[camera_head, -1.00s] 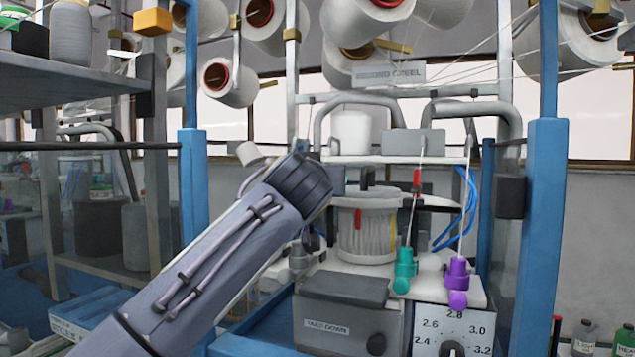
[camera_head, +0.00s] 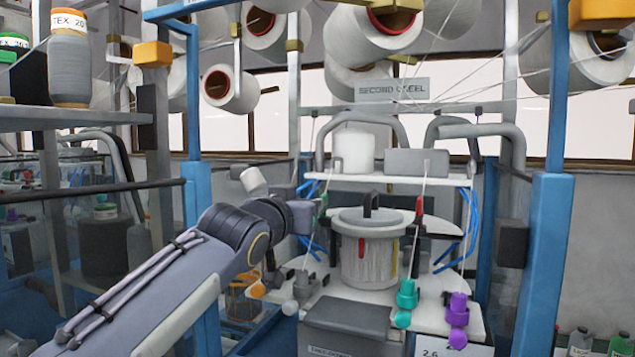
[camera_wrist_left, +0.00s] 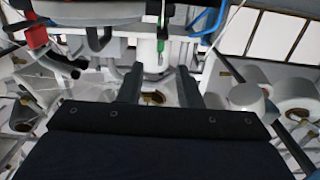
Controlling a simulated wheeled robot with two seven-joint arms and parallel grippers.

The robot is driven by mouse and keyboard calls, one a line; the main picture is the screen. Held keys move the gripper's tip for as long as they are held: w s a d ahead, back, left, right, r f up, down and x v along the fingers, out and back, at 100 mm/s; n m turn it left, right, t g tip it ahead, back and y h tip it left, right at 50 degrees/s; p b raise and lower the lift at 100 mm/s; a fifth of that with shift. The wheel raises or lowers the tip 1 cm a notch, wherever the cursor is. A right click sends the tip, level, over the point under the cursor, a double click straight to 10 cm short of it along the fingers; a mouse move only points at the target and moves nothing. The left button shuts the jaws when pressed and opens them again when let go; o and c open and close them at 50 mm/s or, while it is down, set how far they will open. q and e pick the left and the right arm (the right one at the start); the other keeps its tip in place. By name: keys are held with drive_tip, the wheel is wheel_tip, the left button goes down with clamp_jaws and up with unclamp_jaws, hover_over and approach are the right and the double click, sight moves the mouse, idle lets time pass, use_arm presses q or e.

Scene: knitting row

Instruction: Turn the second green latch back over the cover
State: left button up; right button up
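The white round cover (camera_head: 368,222) with a dark handle sits on the glass cylinder (camera_head: 368,262) in the middle of the machine. A small green piece, seemingly a green latch (camera_head: 324,200), shows left of the cover, beside my left wrist. In the left wrist view a green latch (camera_wrist_left: 160,52) hangs upright just beyond my left gripper (camera_wrist_left: 160,88). The two dark fingers stand apart with nothing visibly between them. In the head view the fingertips are hard to make out behind the wrist. I cannot tell whether they touch the latch. My right gripper is not in view.
A red latch (camera_head: 419,206) stands right of the cover. A teal clamp (camera_head: 405,300) and a purple clamp (camera_head: 457,315) sit at the front right. A white shelf (camera_head: 390,175) with a white cone lies above the cover. Blue posts (camera_head: 545,260) flank the machine.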

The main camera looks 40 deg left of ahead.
use_arm(q)
drive_tip(key=p+x, duration=0.2)
drive_tip(key=x, duration=0.6)
drive_tip(key=shift+s+f, duration=0.1)
clamp_jaws()
